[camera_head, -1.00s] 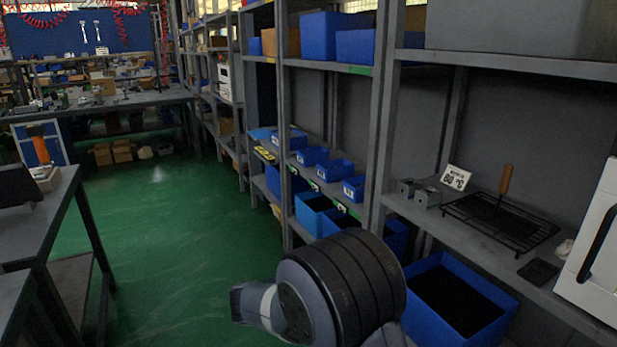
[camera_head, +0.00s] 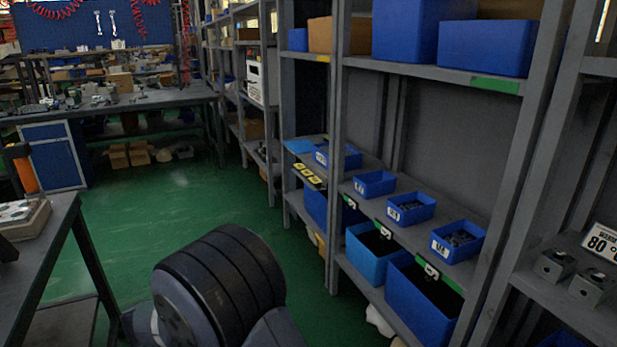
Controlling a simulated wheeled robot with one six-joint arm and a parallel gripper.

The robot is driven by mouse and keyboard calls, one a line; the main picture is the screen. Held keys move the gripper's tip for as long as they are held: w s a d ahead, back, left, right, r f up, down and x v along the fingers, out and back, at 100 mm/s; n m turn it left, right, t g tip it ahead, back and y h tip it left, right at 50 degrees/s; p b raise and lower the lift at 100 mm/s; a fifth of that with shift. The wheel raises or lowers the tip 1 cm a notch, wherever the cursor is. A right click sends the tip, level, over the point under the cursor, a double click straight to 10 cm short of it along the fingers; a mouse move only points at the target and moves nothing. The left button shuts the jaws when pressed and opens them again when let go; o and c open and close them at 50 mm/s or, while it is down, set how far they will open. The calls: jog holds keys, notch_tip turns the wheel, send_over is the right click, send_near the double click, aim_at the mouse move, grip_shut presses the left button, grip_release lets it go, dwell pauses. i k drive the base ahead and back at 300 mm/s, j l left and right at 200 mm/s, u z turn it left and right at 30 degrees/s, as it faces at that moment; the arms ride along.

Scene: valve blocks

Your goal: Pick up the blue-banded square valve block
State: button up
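Two small grey metal blocks stand on the right-hand shelf at the right edge of the head view. One block (camera_head: 553,264) is a little farther left, and the other block (camera_head: 592,287) is nearer the right edge. Each has a dark round hole in a face. I cannot make out a blue band on either, so I cannot tell which is the blue-banded square valve block. A thick dark rounded link of my arm shows at the bottom. My gripper is not in view.
A white sign reading 80 (camera_head: 603,242) stands behind the blocks. Left of a grey post, a shelf holds small blue bins (camera_head: 458,240), with larger blue bins (camera_head: 421,302) below. A dark table (camera_head: 50,255) stands at left. Green floor (camera_head: 150,225) lies open between.

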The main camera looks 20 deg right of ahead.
aim_at(554, 271)
jog(key=i+z, duration=0.35)
jog(key=i+j+z, duration=0.3)
jog(key=i, duration=0.15)
jog(key=i+j+z, duration=0.15)
jog(key=i+z, duration=0.35)
jog(key=z, duration=0.35)
jog(key=i+j+z, duration=0.1)
jog(key=z, duration=0.35)
jog(key=i+j+z, duration=0.1)
jog(key=z, duration=0.4)
jog(key=i+j+z, duration=0.15)
jog(key=z, duration=0.3)
jog(key=i+j+z, duration=0.15)
jog(key=z, duration=0.25)
jog(key=i+j+z, duration=0.15)
jog(key=z, duration=0.25)
jog(key=i+j+z, duration=0.1)
jog(key=j+z, duration=0.3)
